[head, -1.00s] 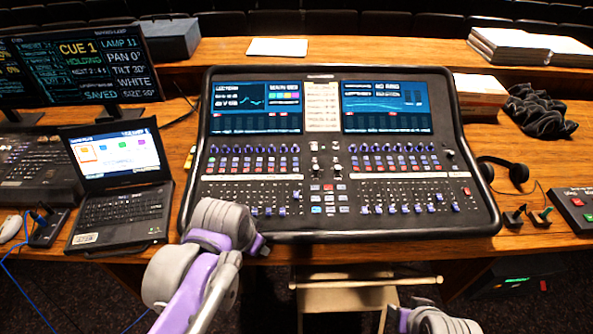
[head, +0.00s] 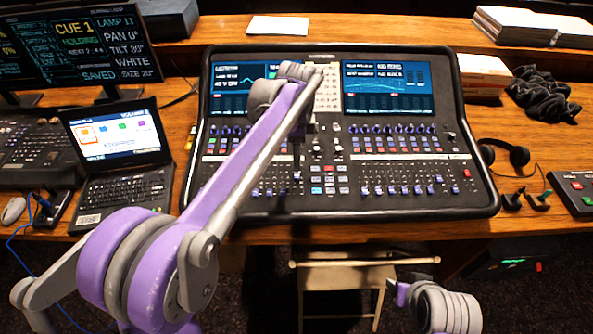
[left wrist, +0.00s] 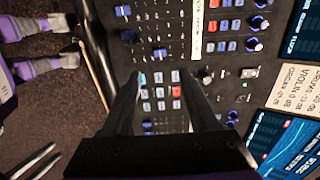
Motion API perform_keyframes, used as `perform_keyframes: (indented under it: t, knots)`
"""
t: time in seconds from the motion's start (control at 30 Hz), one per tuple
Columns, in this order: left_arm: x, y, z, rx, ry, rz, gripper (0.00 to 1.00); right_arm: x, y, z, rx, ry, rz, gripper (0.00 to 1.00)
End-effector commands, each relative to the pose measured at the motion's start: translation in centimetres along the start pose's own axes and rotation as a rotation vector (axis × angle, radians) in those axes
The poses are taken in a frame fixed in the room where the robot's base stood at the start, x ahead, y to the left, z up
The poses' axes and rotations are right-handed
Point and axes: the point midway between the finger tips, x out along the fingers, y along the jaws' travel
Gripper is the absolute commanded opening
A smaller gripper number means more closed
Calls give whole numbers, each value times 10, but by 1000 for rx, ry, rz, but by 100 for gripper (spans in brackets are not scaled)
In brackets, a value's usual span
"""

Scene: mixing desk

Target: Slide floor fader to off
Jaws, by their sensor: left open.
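The mixing desk (head: 478,204) fills the middle of the head view, with left and right fader rows below two screens. No fader label is legible, so I cannot tell which one is the floor fader. One fader cap (head: 297,177) left of the central buttons sits higher than the other left-row caps. My left gripper (left wrist: 160,76) is open, with two dark fingers over the desk's lit central buttons (left wrist: 160,92). A fader cap (left wrist: 159,53) shows beside the finger ends; contact cannot be judged. In the head view, my left arm hides much of the left row.
A laptop (head: 122,188) stands left of the desk, with monitors (head: 88,45) behind. Headphones (head: 505,152) and a small button box (head: 578,190) are at the right. A stool (head: 345,275) stands in front. Raised knobs (left wrist: 255,45) lie beside the gripper.

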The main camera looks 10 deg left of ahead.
Motion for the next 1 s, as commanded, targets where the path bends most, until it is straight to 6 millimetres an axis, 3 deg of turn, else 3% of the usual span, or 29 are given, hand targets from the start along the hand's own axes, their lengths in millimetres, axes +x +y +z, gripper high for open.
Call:
perform_keyframes:
  t: [0.3, 0.5, 0.9, 1.0]
  knots:
    - [61, 0, 0, -2, 1, 0, 60, 3, 0, 3, 0, -3, 0, 50]
    - [87, 0, 0, -3, 2, -1, 60, 4, 0, 4, 0, -4, 0, 50]
    - [96, 0, 0, -3, 2, -1, 60, 4, 0, 4, 0, -4, 0, 50]
    - [96, 0, 0, -3, 2, -1, 46, 4, 0, 4, 0, -4, 0, 50]
